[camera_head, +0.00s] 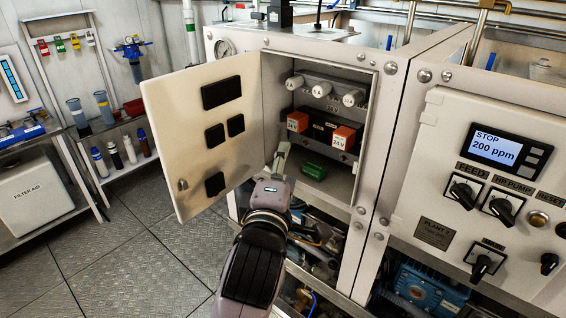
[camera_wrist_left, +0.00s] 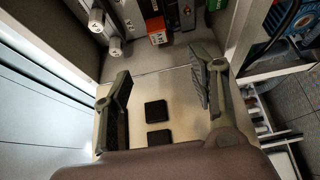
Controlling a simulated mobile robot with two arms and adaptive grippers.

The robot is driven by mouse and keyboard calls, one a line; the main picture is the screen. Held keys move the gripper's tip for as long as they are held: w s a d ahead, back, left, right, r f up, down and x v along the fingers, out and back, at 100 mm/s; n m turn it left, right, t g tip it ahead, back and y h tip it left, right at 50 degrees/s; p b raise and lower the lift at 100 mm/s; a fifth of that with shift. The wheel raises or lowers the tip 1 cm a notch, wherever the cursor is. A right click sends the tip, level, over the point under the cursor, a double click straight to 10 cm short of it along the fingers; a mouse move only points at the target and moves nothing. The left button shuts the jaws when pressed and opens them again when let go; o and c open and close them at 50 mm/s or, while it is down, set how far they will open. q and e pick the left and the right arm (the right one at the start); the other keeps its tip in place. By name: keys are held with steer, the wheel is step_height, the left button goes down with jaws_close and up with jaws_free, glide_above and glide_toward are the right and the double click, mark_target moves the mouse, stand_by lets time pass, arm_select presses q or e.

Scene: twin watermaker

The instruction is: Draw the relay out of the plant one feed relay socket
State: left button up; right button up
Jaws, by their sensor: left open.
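The open plant one cabinet (camera_head: 365,83) holds a row with two orange relays marked 24 V. The left relay (camera_head: 298,121) and the right relay (camera_head: 344,137) have a dark block between them. I cannot tell which is the feed relay. An orange relay (camera_wrist_left: 157,39) also shows at the top of the left wrist view, beyond the fingers. My left gripper (camera_head: 282,158) is at the cabinet opening, low and in front of the relay row. Its fingers (camera_wrist_left: 162,95) are wide apart with nothing between them. My right gripper is not in view.
The cabinet door (camera_head: 195,135) stands open on the left, close to my left arm. White cylinders (camera_head: 321,88) sit above the relays. A green block (camera_head: 314,166) lies on the cabinet floor. A control panel (camera_head: 480,200) reading STOP 200 ppm is at right.

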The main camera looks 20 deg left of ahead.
mark_target(294, 125)
arm_select(q)
steer(key=w+a+p, duration=0.1)
steer(key=w, duration=0.4)
steer(key=w+a+p, duration=0.1)
steer(key=w+p, duration=0.1)
steer(key=w, duration=0.3)
steer(key=w+a+p, duration=0.1)
steer(key=w+p, duration=0.1)
steer(key=w, duration=0.4)
steer(key=shift+a+r, duration=0.1)
steer(key=shift+r, duration=0.1)
steer(key=shift+w+a+f, duration=0.1)
steer(key=shift+w, duration=0.4)
steer(key=shift+c, duration=0.4)
steer(key=c, duration=1.1)
steer(key=o, duration=0.6)
jaws_close()
